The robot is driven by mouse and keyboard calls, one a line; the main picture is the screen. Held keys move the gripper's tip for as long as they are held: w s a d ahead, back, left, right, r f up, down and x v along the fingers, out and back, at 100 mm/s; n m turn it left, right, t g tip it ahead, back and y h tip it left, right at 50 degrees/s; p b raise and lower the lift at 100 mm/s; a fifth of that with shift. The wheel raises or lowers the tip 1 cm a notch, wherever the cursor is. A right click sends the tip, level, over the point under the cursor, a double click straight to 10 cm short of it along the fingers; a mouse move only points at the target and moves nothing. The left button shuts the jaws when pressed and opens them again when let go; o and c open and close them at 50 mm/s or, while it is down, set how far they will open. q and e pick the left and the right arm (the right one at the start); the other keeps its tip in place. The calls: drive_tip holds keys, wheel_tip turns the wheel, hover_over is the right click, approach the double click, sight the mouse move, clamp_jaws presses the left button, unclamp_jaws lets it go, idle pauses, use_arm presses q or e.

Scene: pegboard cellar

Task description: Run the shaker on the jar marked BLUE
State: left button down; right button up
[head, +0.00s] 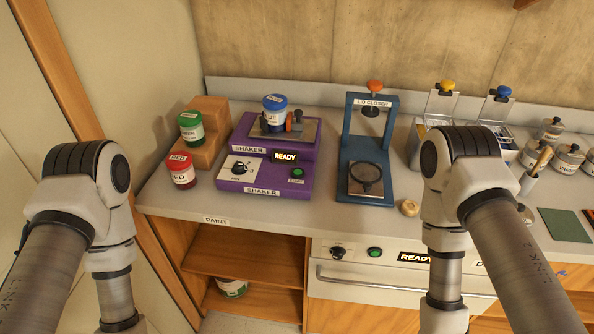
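The jar marked BLUE (273,118), with a blue lid, stands upright on the top plate of the purple shaker (262,187). An orange-and-dark clamp part (293,122) is close to the jar's right side; I cannot tell if it touches the jar. The shaker's display (285,157) reads READY. On its lower front panel are a black dial (238,169) and a green button (297,172). Both my arms show at the left and right, but both grippers are below the picture, out of view.
A blue lid closer (385,185) stands right of the shaker. Below the counter are an open shelf (240,265) and a drawer (350,283).

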clamp_jaws()
idle(1.3)
